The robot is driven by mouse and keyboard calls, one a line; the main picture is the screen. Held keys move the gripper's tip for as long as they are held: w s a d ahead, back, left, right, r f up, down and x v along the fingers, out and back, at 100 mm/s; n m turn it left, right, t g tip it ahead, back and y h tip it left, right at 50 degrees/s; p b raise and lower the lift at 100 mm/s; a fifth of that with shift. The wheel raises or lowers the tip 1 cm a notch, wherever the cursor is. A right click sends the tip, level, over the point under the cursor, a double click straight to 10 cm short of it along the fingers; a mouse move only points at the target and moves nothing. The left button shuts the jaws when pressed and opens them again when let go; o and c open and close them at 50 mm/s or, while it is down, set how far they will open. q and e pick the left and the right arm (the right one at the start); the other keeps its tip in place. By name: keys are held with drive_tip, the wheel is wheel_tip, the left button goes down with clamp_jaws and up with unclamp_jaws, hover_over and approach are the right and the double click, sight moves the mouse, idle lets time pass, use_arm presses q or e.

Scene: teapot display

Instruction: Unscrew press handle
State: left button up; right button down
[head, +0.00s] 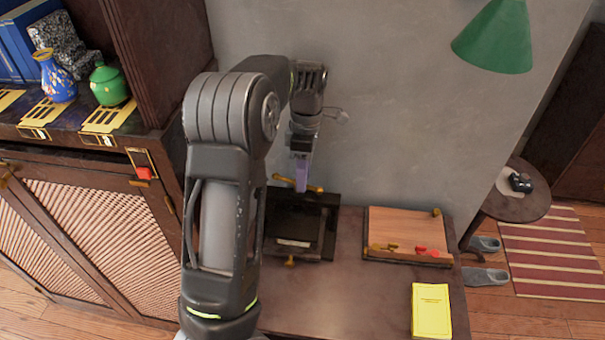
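The black press (327,222) stands on the brown table against the grey wall. Its brass handle (314,188) is a short bar with knobbed ends above the press. My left gripper (302,178) points down at the middle of this handle, with its purplish finger end over or against the bar. The gripper hides the handle's middle, and I cannot tell whether the fingers are closed on it. My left arm covers the left part of the press. My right gripper is not in view.
A wooden board (405,226) with brass and red pieces lies right of the press. A yellow booklet (431,310) lies at the table's front right. A cabinet (75,215) with a blue vase (57,82) and green pot (108,86) stands left. A green lamp (495,42) hangs upper right.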

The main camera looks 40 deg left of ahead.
use_arm(q)
drive_tip(key=shift+w+r, duration=0.15)
drive_tip(key=shift+r, duration=0.35)
wheel_tip(320, 180, up, 7)
drive_tip(key=w+p, duration=0.1)
drive_tip(key=p, duration=0.2)
drive_tip(key=shift+a+f, duration=0.15)
drive_tip(key=shift+a, duration=0.2)
